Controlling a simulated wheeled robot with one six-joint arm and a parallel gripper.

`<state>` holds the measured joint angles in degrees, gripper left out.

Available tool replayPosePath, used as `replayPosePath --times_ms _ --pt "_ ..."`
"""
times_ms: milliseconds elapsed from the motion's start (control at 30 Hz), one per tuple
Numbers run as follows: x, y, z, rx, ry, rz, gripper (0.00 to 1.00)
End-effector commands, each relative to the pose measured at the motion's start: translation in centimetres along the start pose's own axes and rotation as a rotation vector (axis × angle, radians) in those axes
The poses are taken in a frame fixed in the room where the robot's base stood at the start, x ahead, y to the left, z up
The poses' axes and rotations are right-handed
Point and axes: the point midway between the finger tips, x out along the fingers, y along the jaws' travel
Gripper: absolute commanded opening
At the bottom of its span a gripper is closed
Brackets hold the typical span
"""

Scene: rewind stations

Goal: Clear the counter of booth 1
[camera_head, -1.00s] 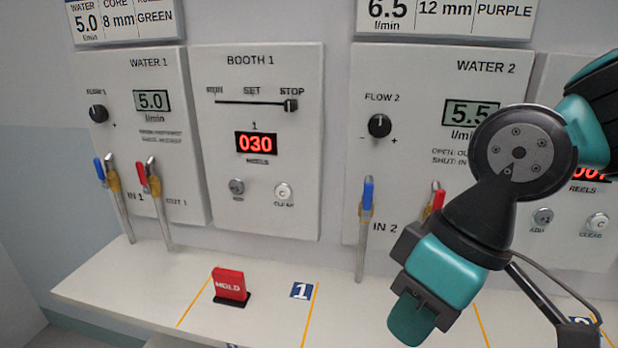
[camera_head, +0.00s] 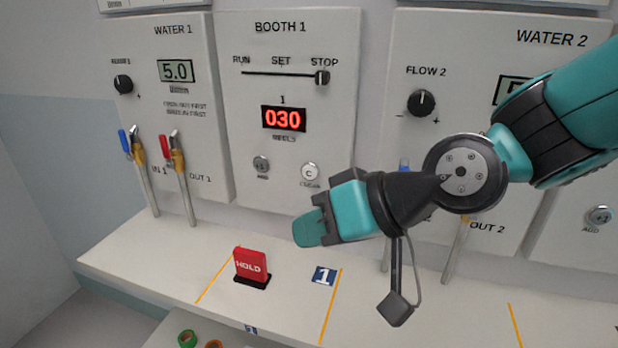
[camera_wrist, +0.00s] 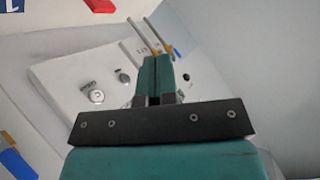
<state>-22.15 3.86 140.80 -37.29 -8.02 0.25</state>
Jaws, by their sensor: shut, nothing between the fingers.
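The booth 1 panel (camera_head: 235,110) has a red lit counter (camera_head: 283,118) reading 030. Below it are the ADD button (camera_head: 262,165) and the round CLEAR button (camera_head: 310,172) marked C. The slider (camera_head: 322,77) sits at STOP. My gripper (camera_head: 308,230) is shut and empty, in front of the lower right of this panel, apart from it and below the CLEAR button in the head view. In the wrist view its closed fingers (camera_wrist: 153,82) point toward the panel, with the CLEAR button (camera_wrist: 97,96) left of them.
Green and orange rings (camera_head: 187,338) lie below the shelf.

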Motion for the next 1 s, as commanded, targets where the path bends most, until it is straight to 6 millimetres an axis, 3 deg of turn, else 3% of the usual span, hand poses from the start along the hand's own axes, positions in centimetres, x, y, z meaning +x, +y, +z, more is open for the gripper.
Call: replayPosePath --times_ms 33,100,200,333,600,1000 --pt "2.3 0.1 -1.0 0.028 0.09 -0.038 0.0" --pt "4.5 0.1 -2.9 0.074 0.237 -0.083 0.0" --pt "7.0 0.8 -5.0 0.157 0.447 -0.125 0.0" --pt "9.1 2.8 -6.4 0.278 0.702 -0.137 0.0" --pt "10.2 7.1 -5.6 0.448 1.047 -0.072 0.0" --pt "9.9 8.0 -5.3 0.477 1.117 -0.05 0.0"
